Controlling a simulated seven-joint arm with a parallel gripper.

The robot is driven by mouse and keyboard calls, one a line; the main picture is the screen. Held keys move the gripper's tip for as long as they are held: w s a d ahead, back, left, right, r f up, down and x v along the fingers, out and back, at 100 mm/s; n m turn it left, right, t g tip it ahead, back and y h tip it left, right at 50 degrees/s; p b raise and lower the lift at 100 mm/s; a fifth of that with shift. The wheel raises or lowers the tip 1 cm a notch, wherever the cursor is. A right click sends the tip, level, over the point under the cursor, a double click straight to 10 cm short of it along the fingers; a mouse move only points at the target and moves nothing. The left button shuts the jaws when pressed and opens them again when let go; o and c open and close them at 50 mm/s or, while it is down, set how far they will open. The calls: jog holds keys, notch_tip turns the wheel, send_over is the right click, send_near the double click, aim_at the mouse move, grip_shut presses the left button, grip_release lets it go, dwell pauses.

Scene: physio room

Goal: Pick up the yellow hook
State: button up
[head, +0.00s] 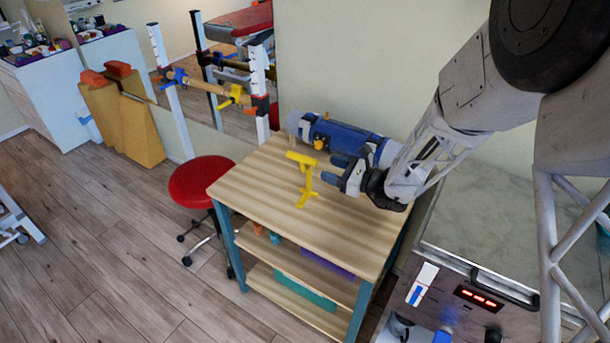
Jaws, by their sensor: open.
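The yellow hook (305,182) is on the wooden top of the small table (258,192), near the middle. It has a short bar at its upper end and a curved leg that reaches down toward the front. My gripper (338,172) is open, with its blue-tipped fingers pointing left, just right of the hook. I see a small gap between the fingers and the hook; nothing is between the fingers. Whether the fingers are level with the hook or above it, I cannot tell.
A blue cylindrical device (340,135) lies along the table's back edge, close behind my gripper. A red stool (200,181) stands left of the table. A grey unit with a lit red display (478,299) stands at the right. The table's front half is clear.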

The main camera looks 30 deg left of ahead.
aim_at(305, 160)
jog(key=shift+a, duration=0.8)
jog(key=shift+s+a, duration=0.15)
jog(key=shift+a, duration=1.15)
jog(key=shift+s+a, duration=0.15)
jog(key=shift+a, duration=1.15)
grip_shut()
